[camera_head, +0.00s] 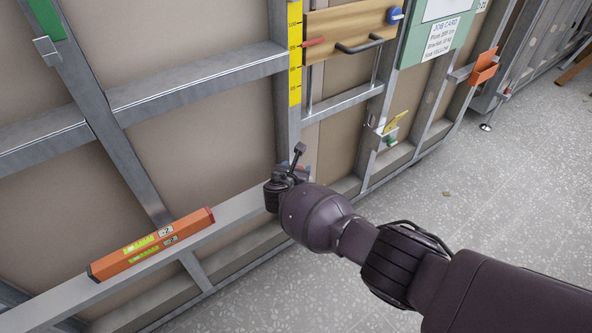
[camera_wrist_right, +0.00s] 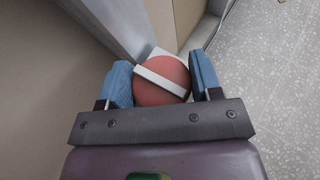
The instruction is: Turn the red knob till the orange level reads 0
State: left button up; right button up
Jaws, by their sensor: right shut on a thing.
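The orange level (camera_head: 152,245) lies on a grey metal rail at the lower left. It has yellow-green vials and a small display that appears to read -2. My right gripper (camera_head: 290,172) is at the rail's right end, beside the upright post. In the right wrist view the red knob (camera_wrist_right: 162,82), round with a white bar across its face, sits between the blue fingertips of my right gripper (camera_wrist_right: 162,86). The gripper is shut on the knob. In the head view the gripper and wrist hide most of the knob. My left gripper is not in view.
A yellow scale strip (camera_head: 295,50) runs up the post. A wooden board (camera_head: 345,30) with a black handle (camera_head: 360,45) is mounted beside it. A job card (camera_head: 440,38) hangs on a green panel. The speckled floor (camera_head: 500,180) at right is mostly clear.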

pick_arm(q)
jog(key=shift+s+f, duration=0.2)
pick_arm(e)
jog(key=shift+s+f, duration=0.35)
jog(key=shift+f, duration=0.4)
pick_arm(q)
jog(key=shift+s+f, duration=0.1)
pick_arm(e)
jog(key=o, duration=0.6)
jog(key=shift+o, duration=0.2)
jog(key=shift+w+d+r, duration=0.1)
jog(key=shift+w+r, duration=0.15)
jog(key=shift+r, duration=0.1)
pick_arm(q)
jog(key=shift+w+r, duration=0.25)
pick_arm(e)
jog(key=shift+r, duration=0.15)
